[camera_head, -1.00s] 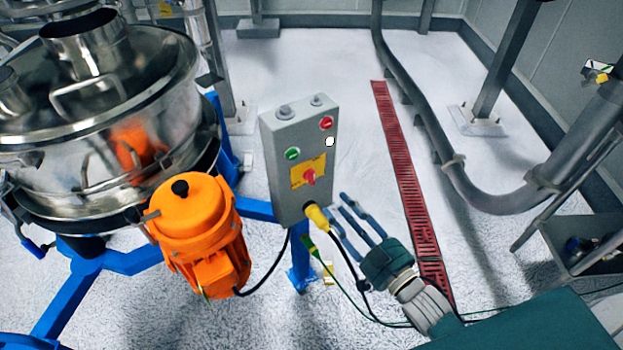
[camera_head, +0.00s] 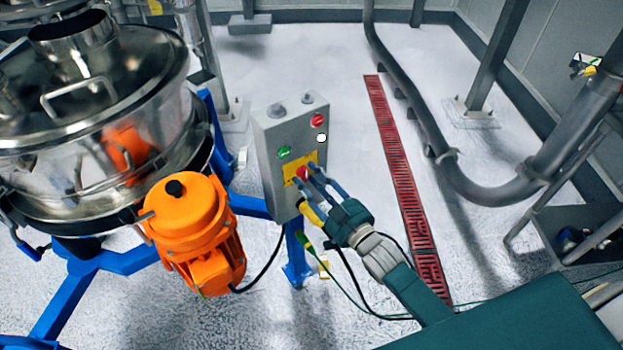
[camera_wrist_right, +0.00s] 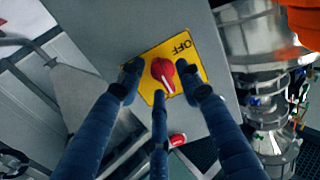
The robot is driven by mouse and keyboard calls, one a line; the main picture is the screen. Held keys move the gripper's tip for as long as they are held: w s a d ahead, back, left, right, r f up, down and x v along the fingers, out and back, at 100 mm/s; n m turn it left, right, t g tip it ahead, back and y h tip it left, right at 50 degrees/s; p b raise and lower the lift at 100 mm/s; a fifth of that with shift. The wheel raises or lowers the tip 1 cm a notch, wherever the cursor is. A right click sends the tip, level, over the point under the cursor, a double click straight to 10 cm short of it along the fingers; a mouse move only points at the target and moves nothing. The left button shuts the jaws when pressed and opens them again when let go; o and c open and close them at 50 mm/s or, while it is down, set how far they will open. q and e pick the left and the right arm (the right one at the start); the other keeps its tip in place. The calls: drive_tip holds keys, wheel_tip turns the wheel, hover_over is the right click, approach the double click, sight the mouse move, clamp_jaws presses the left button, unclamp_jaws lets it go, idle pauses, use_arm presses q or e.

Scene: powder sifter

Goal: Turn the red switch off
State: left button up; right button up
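The red rotary switch (camera_head: 302,172) sits on a yellow plate (camera_head: 291,170) on the front of a grey control box (camera_head: 272,150). In the right wrist view the red switch (camera_wrist_right: 162,75) has a white line pointing down and slightly right, and the yellow plate carries "OFF" upside down. My right gripper (camera_head: 313,178) is at the switch, its fingers reaching toward the plate. In the wrist view its three fingers (camera_wrist_right: 159,83) are spread around the switch, with gaps visible at its sides. It is open and holds nothing. My left gripper is not in view.
The box also has a green button (camera_head: 284,152) and a red button (camera_head: 317,120). A yellow plug (camera_head: 312,213) with a cable is below. An orange motor (camera_head: 190,235) and steel sifter (camera_head: 95,130) stand left. A red floor grate (camera_head: 400,180) lies right.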

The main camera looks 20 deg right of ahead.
drive_tip(key=c, duration=0.7)
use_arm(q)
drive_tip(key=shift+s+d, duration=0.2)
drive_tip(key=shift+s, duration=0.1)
use_arm(e)
clamp_jaws()
drive_tip(key=n, duration=1.2)
drive_tip(key=shift+a+r+p, duration=0.1)
drive_tip(key=shift+r+p, duration=0.05)
drive_tip(key=shift+p, duration=0.25)
use_arm(q)
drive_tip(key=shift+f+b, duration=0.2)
drive_tip(key=shift+b, duration=0.35)
use_arm(e)
drive_tip(key=n, duration=0.5)
drive_tip(key=shift+s+a+n, duration=0.1)
drive_tip(key=shift+n, duration=0.3)
